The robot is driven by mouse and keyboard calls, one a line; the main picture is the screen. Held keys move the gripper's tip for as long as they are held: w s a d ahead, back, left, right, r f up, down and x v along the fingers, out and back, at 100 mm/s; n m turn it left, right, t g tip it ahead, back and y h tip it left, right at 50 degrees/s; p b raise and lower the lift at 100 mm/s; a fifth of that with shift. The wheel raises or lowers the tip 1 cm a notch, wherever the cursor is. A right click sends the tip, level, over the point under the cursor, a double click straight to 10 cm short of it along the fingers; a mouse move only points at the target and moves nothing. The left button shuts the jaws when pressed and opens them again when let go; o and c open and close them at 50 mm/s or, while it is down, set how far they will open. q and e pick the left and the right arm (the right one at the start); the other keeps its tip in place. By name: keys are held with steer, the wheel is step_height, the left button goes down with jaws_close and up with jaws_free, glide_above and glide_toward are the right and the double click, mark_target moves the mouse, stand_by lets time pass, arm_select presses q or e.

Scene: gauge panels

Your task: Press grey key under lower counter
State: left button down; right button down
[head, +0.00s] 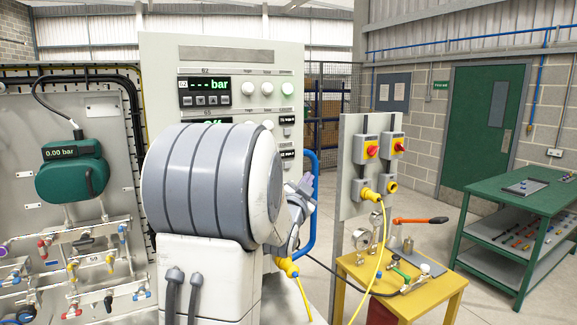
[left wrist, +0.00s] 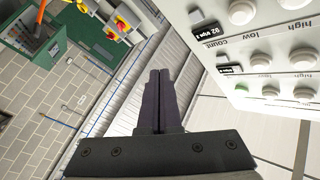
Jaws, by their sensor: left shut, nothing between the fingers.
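The light grey gauge panel (head: 262,42) stands in front of me. Its lower counter (head: 287,154), a small black display, sits near the panel's right edge, beside my left arm. In the left wrist view the panel is upside down; the lower counter (left wrist: 207,32) shows there with a small grey key (left wrist: 196,16) beyond it. The upper counter (left wrist: 224,68) is nearer the picture's middle. In the head view the key is hard to make out. My left gripper (head: 308,182) is shut and empty, right of the panel edge; its fingers (left wrist: 158,74) appear apart from the panel.
My left arm hides the panel's lower left part. A blue pipe (head: 314,195) runs beside the panel. A post panel with red-yellow switches (head: 371,150) and a yellow table (head: 440,283) stand to the right. A valve board (head: 110,185) is at left.

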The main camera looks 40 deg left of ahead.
mark_target(287, 165)
arm_select(q)
steer(key=shift+w+a+p, duration=0.45)
steer(key=shift+w+a, duration=0.1)
steer(key=shift+a, duration=0.8)
steer(key=shift+w+a+p, duration=0.5)
steer(key=shift+w+a, duration=0.1)
steer(key=shift+a, duration=0.75)
steer(key=shift+w+a+p, duration=0.45)
steer(key=shift+w+a, duration=0.1)
steer(key=shift+a, duration=0.8)
steer(key=shift+a, duration=0.1)
steer(key=shift+w+a+f, duration=0.1)
steer(key=shift+a, duration=0.05)
steer(key=shift+a+b, duration=0.15)
steer(key=shift+b, duration=0.15)
